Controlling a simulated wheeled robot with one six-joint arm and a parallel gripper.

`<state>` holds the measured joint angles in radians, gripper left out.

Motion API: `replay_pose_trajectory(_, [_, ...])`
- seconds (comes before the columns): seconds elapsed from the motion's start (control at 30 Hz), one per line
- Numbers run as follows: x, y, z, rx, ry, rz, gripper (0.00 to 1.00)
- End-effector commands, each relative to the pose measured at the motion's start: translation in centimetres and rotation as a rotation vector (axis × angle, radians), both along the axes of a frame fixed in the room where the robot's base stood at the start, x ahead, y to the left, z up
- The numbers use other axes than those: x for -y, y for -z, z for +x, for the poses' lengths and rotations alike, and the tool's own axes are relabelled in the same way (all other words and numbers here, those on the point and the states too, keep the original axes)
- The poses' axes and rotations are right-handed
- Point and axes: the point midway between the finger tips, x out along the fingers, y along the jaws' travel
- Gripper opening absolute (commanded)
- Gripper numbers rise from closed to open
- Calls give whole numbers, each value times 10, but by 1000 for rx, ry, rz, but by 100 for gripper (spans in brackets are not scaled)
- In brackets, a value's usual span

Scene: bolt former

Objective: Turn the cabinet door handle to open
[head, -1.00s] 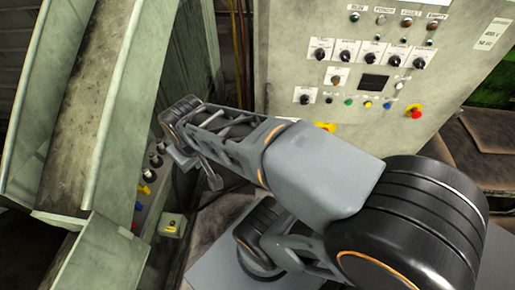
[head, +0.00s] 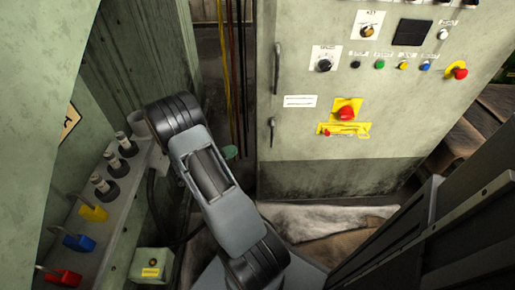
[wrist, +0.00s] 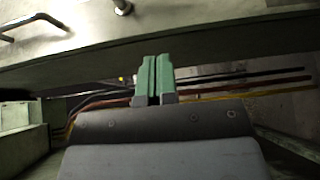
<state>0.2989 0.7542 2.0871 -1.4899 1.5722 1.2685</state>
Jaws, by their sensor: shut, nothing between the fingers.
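The grey-green control cabinet (head: 310,180) fills the right half of the head view, its door front facing me. Along its left edge are a long upright dark handle (head: 277,68) and a shorter one (head: 272,130) below it. My gripper does not show clearly in the head view, where my arm stands left of the cabinet. In the wrist view, my gripper (wrist: 153,80) has its green fingers together with nothing held. A curved metal handle (wrist: 38,20) is at that view's upper left, apart from the fingers; I cannot tell which handle it is.
A red knob on a yellow plate (head: 346,112) and several buttons are on the cabinet front. At left, a panel (head: 125,205) carries switches and coloured padlocks, close to my arm. Cables (head: 233,60) hang in the gap between. Brown sheeting (head: 320,225) lies below the cabinet.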

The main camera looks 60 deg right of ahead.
Motion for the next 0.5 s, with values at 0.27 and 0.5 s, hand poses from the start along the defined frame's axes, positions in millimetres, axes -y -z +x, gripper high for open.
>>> replay_pose_trajectory(0.27, [3, 8, 2, 0, -15, -22, 0])
replay_pose_trajectory(0.5, [5, 8, 1, 0, -15, -20, 0])
